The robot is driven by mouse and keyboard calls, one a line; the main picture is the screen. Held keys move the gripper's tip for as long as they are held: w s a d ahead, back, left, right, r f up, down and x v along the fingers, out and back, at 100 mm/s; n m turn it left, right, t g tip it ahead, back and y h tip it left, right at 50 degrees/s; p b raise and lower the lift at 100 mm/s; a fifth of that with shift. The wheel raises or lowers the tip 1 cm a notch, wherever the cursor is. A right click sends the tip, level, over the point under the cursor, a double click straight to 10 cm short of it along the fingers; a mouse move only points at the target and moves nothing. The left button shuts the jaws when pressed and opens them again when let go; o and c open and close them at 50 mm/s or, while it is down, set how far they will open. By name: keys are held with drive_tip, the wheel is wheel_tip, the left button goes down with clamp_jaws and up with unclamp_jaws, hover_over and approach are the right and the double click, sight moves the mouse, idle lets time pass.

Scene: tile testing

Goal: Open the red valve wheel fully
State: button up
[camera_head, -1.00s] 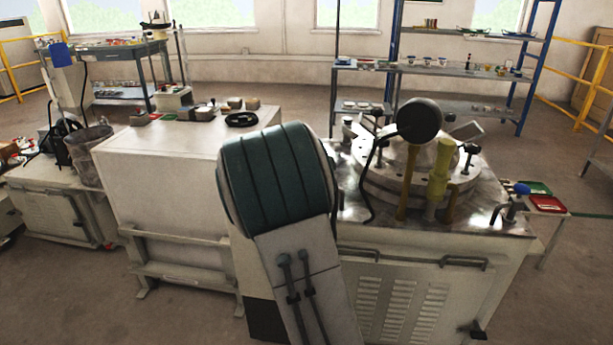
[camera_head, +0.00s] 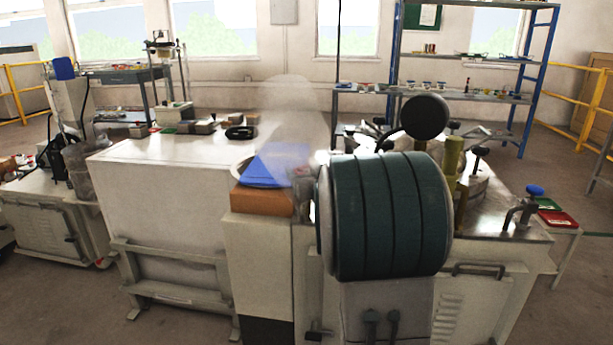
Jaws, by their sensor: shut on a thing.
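I cannot make out a red valve wheel in the head view. A small tap with a blue handle (camera_head: 535,190) stands at the right corner of the metal-topped machine (camera_head: 515,232). My gripper is not visible.
A blue item (camera_head: 268,168) lies in a round dish on an orange-brown block (camera_head: 262,201). A white cabinet (camera_head: 165,195) stands at left. A red tray (camera_head: 556,218) is at right. A pale see-through blur hangs above the blue item. Shelves (camera_head: 465,95) stand behind.

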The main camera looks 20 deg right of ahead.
drive_tip(key=n+y+p, duration=0.2)
drive_tip(key=y, duration=0.1)
drive_tip(key=n+y+p, duration=0.1)
drive_tip(key=y+p, duration=0.1)
drive_tip(key=shift+d+r, duration=0.1)
drive_tip(key=shift+r, duration=0.15)
drive_tip(key=n+g+y+p, duration=0.2)
drive_tip(key=n+y+p, duration=0.1)
drive_tip(key=y, duration=0.1)
drive_tip(key=n+g+y+p, duration=0.1)
drive_tip(key=y+p, duration=0.1)
drive_tip(key=n+g+y+p, duration=0.2)
drive_tip(key=shift+a+n+y, duration=0.2)
drive_tip(key=shift+n+y, duration=0.1)
drive_tip(key=shift+y, duration=0.1)
drive_tip(key=shift+s+f+n+g+y+p, duration=0.1)
drive_tip(key=shift+f+n+g+y+p, duration=0.05)
drive_tip(key=shift+n+g+y+p, duration=1.05)
drive_tip(key=shift+a+g, duration=0.1)
drive_tip(key=shift+g, duration=0.3)
drive_tip(key=o, duration=1)
drive_tip(key=shift+f+t, duration=0.15)
drive_tip(key=shift+t, duration=0.15)
